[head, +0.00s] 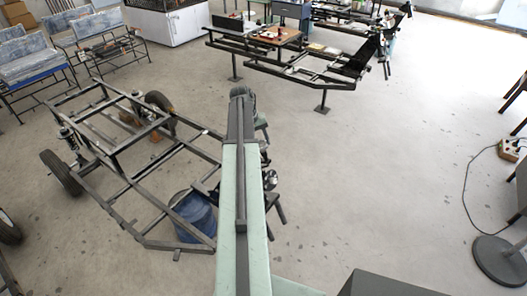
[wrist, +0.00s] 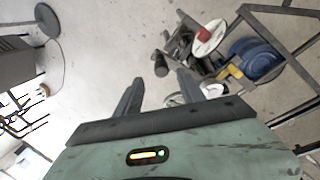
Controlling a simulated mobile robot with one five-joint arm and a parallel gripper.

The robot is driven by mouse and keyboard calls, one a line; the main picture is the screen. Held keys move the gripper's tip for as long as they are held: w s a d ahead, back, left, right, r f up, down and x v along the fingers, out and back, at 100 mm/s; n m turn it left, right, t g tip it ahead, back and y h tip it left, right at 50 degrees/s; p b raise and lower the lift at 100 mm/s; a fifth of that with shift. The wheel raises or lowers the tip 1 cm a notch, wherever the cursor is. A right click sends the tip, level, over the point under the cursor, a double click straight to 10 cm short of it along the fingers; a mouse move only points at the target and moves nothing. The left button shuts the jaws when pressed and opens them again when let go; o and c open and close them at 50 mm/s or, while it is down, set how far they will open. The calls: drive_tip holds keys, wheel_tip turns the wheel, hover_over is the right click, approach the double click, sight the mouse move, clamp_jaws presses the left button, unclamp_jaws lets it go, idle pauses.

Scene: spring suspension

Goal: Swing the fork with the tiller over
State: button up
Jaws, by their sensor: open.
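The fork assembly (wrist: 190,45) shows in the wrist view as dark bars around a pale disc (wrist: 208,38) with a red block on it. A short dark bar end (wrist: 160,63) sticks out at its left; I cannot tell whether this is the tiller. My gripper (wrist: 160,76) is open and empty, its fingers pointing toward that bar end with the depth gap unclear. In the head view, part of the fork (head: 270,181) shows just right of my arm, at the front of the chassis frame (head: 150,243). My arm hides the rest of it and most of my gripper.
A blue drum (head: 194,215) stands by the chassis front; it also shows in the wrist view (wrist: 255,60). A wheel (head: 61,172) sits at the chassis's left. A second frame with a table (head: 270,40) stands behind. A round-based stand (head: 500,260) is at right.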

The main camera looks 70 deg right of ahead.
sight(263, 152)
drive_tip(key=b+x, duration=0.7)
drive_tip(key=x, duration=0.1)
drive_tip(key=shift+w+f+b, duration=0.1)
drive_tip(key=shift+w+b, duration=0.1)
drive_tip(key=shift+b, duration=0.15)
clamp_jaws()
idle(0.9)
